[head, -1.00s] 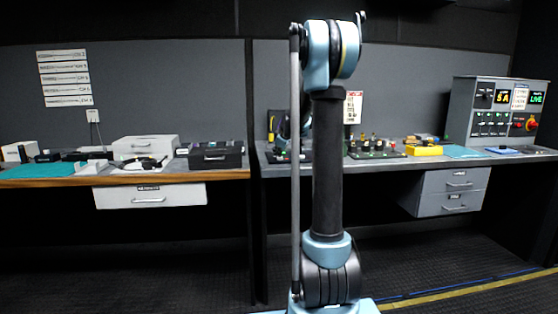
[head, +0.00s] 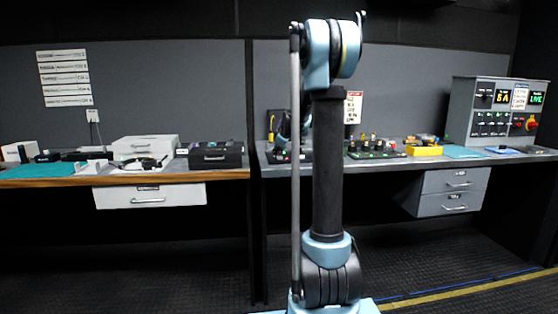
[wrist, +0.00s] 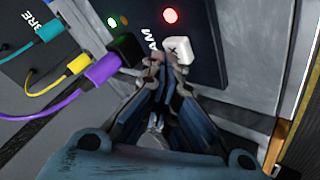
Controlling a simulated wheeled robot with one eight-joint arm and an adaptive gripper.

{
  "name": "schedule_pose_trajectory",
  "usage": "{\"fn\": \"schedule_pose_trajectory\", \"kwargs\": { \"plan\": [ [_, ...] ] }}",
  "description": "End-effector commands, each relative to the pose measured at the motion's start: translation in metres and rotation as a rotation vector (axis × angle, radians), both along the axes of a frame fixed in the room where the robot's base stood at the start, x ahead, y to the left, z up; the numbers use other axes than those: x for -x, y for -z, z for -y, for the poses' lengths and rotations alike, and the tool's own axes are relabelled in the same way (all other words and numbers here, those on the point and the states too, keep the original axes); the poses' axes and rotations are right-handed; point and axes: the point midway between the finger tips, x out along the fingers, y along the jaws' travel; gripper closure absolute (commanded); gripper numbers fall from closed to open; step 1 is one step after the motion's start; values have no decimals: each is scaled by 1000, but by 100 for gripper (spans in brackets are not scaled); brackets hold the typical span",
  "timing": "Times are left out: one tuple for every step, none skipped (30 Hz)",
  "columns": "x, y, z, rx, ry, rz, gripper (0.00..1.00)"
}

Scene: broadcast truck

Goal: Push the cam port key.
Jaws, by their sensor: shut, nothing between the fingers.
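In the wrist view the white cam port key (wrist: 177,49) stands on a dark panel, beside a partly hidden label whose letters end in "AM". My gripper (wrist: 164,62) is shut and empty, its tips right at the key's lower left edge. They overlap it in the picture; I cannot tell whether they press it. A red light (wrist: 170,15) glows above the key. In the head view my arm hides most of the gripper and the key.
Left of the key, a purple plug (wrist: 103,70), a yellow plug (wrist: 78,64) and a teal plug (wrist: 48,32) sit close by with their cables. A grey console (head: 491,110) with lit displays stands at the right end of the bench.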

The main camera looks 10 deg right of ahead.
Motion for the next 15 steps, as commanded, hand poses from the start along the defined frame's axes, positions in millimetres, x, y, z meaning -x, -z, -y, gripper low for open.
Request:
{"fn": "schedule_pose_trajectory", "kwargs": {
  "plan": [
    [0,-1,0,0,0,0,100],
    [0,-2,0,0,0,0,100],
    [0,-4,0,0,0,0,100],
    [0,-6,0,0,0,0,100],
    [0,-8,0,0,0,0,100],
    [0,-11,0,0,0,0,100],
    [0,-14,0,0,0,0,100],
    [0,-16,0,0,0,0,100],
    [0,-19,0,0,0,0,100],
    [0,-22,0,0,0,0,100],
    [0,-24,0,0,0,0,100],
    [0,-27,0,0,0,0,100],
    [0,-30,0,0,0,0,100],
    [0,-32,0,0,0,0,100],
    [0,-36,0,0,0,0,100]
  ]
}}
